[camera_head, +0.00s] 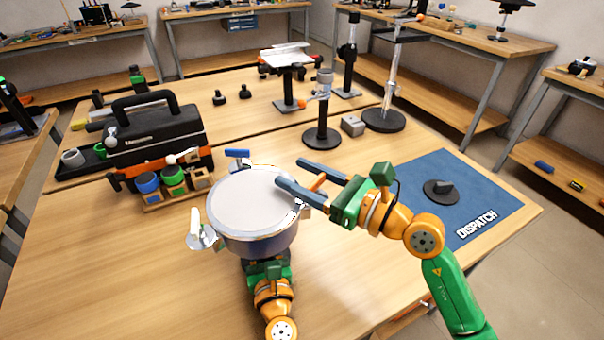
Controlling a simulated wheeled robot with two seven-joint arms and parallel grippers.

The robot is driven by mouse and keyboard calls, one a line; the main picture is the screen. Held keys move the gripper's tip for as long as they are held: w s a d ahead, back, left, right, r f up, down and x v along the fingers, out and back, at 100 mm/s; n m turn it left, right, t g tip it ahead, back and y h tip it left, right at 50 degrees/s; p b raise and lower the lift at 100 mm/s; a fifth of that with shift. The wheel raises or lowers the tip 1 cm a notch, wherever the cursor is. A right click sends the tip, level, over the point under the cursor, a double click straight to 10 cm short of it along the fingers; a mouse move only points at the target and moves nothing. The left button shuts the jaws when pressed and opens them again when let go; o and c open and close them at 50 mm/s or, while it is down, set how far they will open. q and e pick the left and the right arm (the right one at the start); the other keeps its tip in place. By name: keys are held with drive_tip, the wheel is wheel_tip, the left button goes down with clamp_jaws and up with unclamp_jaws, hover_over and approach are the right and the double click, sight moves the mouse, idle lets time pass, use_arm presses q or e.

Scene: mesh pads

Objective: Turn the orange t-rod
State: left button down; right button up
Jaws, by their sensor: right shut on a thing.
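The orange t-rod (318,182) shows as a short orange bar between the two blue-grey fingers of my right gripper (290,174). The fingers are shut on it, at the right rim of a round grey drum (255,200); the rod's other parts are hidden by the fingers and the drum. The drum has a pale flat top, a white-and-grey fitting at its left and a blue piece at its far rim. My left gripper (266,270) is at the drum's near side, low down; its fingers are hidden behind the drum, so its opening cannot be seen.
A black toolbox (155,130) and small cups in a wooden holder (177,186) stand to the left. Stands with black bases (321,137) are at the back. The front-left table is clear.

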drive_tip(key=shift+s+a+n+g+y, duration=0.1)
drive_tip(key=shift+s+n+g+y, duration=0.05)
drive_tip(key=shift+n+g+y, duration=0.45)
drive_tip(key=shift+s+a+n+g+y, duration=0.1)
drive_tip(key=shift+n+g+y, duration=0.25)
drive_tip(key=shift+g, duration=0.35)
drive_tip(key=o, duration=1.4)
drive_tip(key=shift+d, duration=0.1)
drive_tip(key=v, duration=1.2)
drive_tip(key=shift+r, duration=0.1)
